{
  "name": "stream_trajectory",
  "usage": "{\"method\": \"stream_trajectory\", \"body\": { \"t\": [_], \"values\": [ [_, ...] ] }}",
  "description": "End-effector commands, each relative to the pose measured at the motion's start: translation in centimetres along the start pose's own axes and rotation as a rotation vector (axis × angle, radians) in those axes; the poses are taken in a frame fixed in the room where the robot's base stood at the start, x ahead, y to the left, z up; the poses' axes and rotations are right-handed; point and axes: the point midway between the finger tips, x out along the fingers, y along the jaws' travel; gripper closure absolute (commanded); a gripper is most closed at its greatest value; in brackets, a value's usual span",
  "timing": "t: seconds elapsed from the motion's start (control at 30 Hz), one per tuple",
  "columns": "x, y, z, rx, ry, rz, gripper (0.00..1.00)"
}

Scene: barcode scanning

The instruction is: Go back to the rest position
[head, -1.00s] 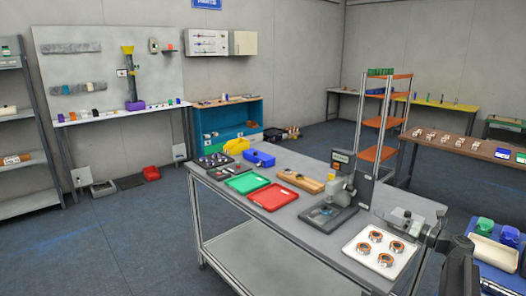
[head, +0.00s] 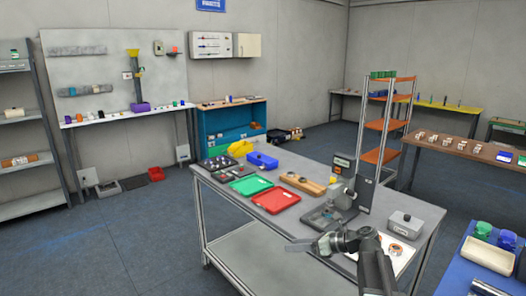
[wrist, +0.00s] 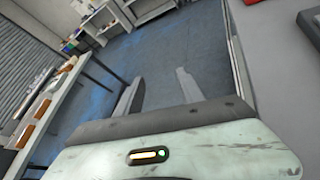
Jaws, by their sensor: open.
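My gripper (head: 308,245) is open and empty. In the head view it shows over the near part of the grey workbench (head: 243,222), in front of the base of the black and grey press (head: 343,193). My dark arm reaches up from the lower right and bends left. My arm hides much of the white tray (head: 401,262) with metal rings.
A green tray (head: 251,185) and a red tray (head: 276,199) lie on the workbench. A grey box (head: 405,225) stands near its right edge. A blue-topped table (head: 455,272) is at lower right. An orange-shelved rack (head: 383,128) stands behind.

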Motion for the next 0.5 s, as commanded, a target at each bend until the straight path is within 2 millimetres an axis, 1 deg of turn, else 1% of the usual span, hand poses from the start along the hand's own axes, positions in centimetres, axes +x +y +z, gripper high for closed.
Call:
{"method": "stream_trajectory", "body": {
  "t": [0.03,0.07,0.1,0.17,0.2,0.27,0.3,0.33,0.4,0.5],
  "values": [
    [2.5,3.9,-2.2,-0.167,0.131,0.028,0.55],
    [3.6,5.5,-4.0,-0.298,0.222,0.048,0.55],
    [4.6,7.5,-6.7,-0.496,0.351,0.087,0.55],
    [4.5,9.1,-10.5,-0.783,0.527,0.166,0.55],
    [3.7,9.7,-12.6,-0.961,0.633,0.233,0.55],
    [1.9,9.8,-15.4,-1.209,0.777,0.354,0.55],
    [0.2,9.5,-17.0,-1.354,0.860,0.445,0.55],
    [-1.2,9.1,-18.0,-1.450,0.915,0.516,0.55],
    [-3.9,8.4,-19.6,-1.639,1.007,0.691,0.55],
    [-6.1,7.6,-20.4,-1.830,1.053,0.908,0.55]
  ]
}}
